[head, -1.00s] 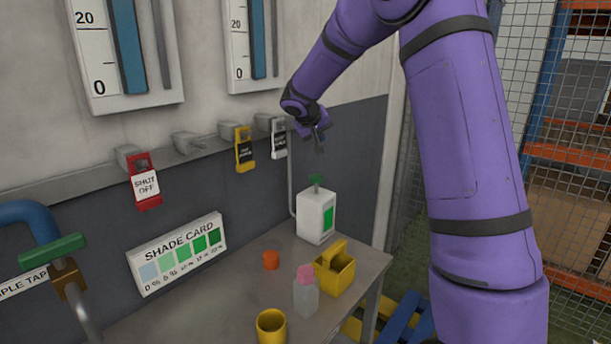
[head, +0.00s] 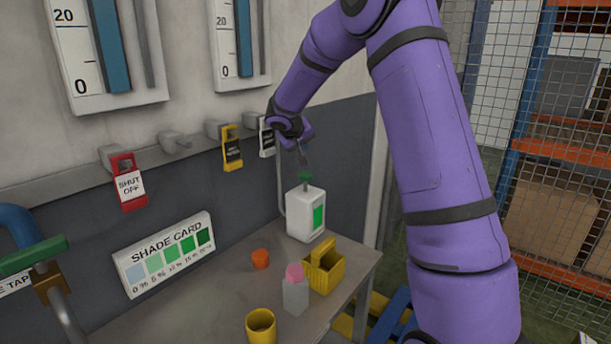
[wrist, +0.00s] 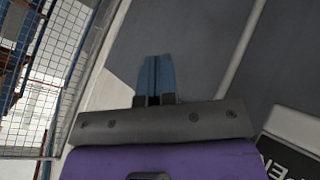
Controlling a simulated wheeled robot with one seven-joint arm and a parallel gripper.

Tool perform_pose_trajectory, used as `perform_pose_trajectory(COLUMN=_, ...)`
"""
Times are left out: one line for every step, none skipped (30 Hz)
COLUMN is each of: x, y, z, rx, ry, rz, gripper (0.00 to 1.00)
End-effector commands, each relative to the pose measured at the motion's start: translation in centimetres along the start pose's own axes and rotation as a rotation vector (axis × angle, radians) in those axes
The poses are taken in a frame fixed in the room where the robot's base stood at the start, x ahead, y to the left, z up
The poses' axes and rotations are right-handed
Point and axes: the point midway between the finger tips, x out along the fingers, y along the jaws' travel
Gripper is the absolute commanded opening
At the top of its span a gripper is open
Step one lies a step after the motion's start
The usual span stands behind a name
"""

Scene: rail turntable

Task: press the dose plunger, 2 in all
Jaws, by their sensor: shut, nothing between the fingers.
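The dose bottle (head: 300,216) is a white container with a green label, standing upright at the back of the grey bench. Its green dose plunger (head: 305,177) sticks up from its top. My gripper (head: 304,163) is shut and empty, pointing down just above the plunger. In the head view its tips look very near the plunger's top; I cannot tell whether they touch. In the wrist view the closed fingers (wrist: 155,78) show against the grey wall, and the plunger is not visible there.
On the bench (head: 215,290) are an orange cap (head: 261,259), a pink-topped bottle (head: 295,290), a yellow caddy (head: 325,268) and a yellow cup (head: 261,327). Tags hang on the wall rail above, and a shade card (head: 170,254) leans at the wall. A mesh fence (head: 480,110) stands at right.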

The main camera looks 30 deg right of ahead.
Motion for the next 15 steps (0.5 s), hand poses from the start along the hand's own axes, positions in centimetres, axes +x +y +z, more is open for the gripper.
perform_pose_trajectory(x=0.5, y=-0.4, z=0.4, rx=-0.001, ry=-0.001, rz=0.000, gripper=0.00)
perform_pose_trajectory(x=0.8, y=-0.6, z=0.6, rx=-0.001, ry=-0.001, rz=0.000, gripper=0.00)
perform_pose_trajectory(x=1.1, y=-0.8, z=0.8, rx=-0.001, ry=0.000, rz=0.000, gripper=0.00)
perform_pose_trajectory(x=1.4, y=-1.0, z=1.0, rx=-0.001, ry=-0.001, rz=0.000, gripper=0.00)
perform_pose_trajectory(x=1.7, y=-1.2, z=1.2, rx=-0.001, ry=-0.002, rz=0.000, gripper=0.00)
perform_pose_trajectory(x=2.0, y=-1.5, z=1.5, rx=-0.001, ry=-0.001, rz=0.000, gripper=0.00)
perform_pose_trajectory(x=2.2, y=-1.6, z=1.7, rx=-0.001, ry=-0.002, rz=0.000, gripper=0.00)
perform_pose_trajectory(x=2.4, y=-1.8, z=1.8, rx=-0.002, ry=-0.001, rz=0.000, gripper=0.00)
perform_pose_trajectory(x=2.7, y=-2.1, z=2.0, rx=-0.001, ry=0.000, rz=-0.001, gripper=0.00)
perform_pose_trajectory(x=2.9, y=-2.2, z=2.1, rx=-0.002, ry=0.001, rz=-0.001, gripper=0.00)
perform_pose_trajectory(x=3.1, y=-2.4, z=2.2, rx=-0.002, ry=0.001, rz=-0.001, gripper=0.00)
perform_pose_trajectory(x=3.3, y=-2.5, z=2.4, rx=-0.001, ry=0.000, rz=-0.001, gripper=0.00)
perform_pose_trajectory(x=3.5, y=-2.6, z=2.5, rx=0.000, ry=0.000, rz=0.000, gripper=0.00)
perform_pose_trajectory(x=3.6, y=-2.6, z=2.6, rx=0.000, ry=0.000, rz=0.000, gripper=0.00)
perform_pose_trajectory(x=3.7, y=-2.7, z=2.7, rx=0.000, ry=0.000, rz=0.000, gripper=0.00)
